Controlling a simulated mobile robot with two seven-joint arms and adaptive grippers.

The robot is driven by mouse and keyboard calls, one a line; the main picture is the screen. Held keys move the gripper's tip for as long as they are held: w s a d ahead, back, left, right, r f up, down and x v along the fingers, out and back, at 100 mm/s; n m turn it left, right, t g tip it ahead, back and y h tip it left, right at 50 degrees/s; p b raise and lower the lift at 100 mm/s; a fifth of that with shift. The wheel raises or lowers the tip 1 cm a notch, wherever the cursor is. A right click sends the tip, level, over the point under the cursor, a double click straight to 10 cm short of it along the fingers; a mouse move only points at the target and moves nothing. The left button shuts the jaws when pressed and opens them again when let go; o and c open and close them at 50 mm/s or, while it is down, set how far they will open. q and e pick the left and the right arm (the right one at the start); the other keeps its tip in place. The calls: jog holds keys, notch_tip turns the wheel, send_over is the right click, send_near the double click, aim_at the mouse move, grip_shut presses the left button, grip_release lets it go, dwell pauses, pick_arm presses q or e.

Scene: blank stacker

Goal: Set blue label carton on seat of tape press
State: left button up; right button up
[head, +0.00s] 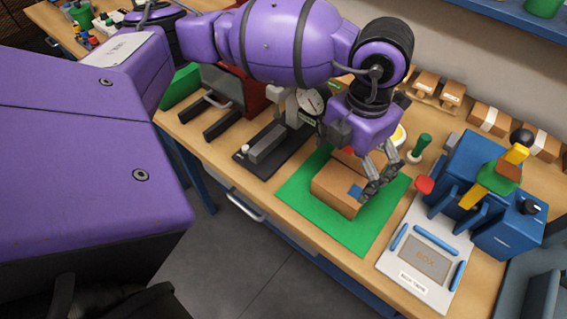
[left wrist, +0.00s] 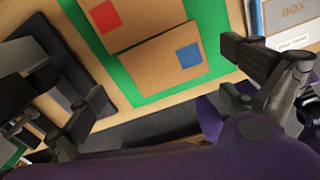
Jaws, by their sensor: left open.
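The blue label carton (head: 336,190) is a brown box lying on a green mat (head: 298,190); its blue square shows at its right end. In the left wrist view the carton (left wrist: 150,66) appears beyond and between the spread fingers. A red label carton (left wrist: 140,12) lies right beside it, partly hidden by my gripper in the head view. My left gripper (head: 376,178) is open and empty, over the right end of the blue label carton. The tape press (head: 470,165) is blue, at the right; its pale seat (head: 424,260) marked BOX is empty. My right gripper is not in view.
A dial gauge stand (head: 300,105) on a black base stands left of the mat. A green-handled stamp (head: 420,148) and a red knob (head: 424,185) are between mat and press. Several small cartons (head: 490,120) line the back. The bench's front edge is close to the mat.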

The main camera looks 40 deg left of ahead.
aim_at(344, 182)
pick_arm(q)
jog(key=shift+d+n, duration=0.25)
jog(key=shift+n, duration=0.75)
jog(key=shift+f, duration=0.25)
notch_tip(344, 182, down, 7)
jog(key=shift+s+f, duration=0.15)
jog(key=shift+f, duration=0.05)
jog(key=shift+d+r, duration=0.1)
jog(key=c, duration=1.2)
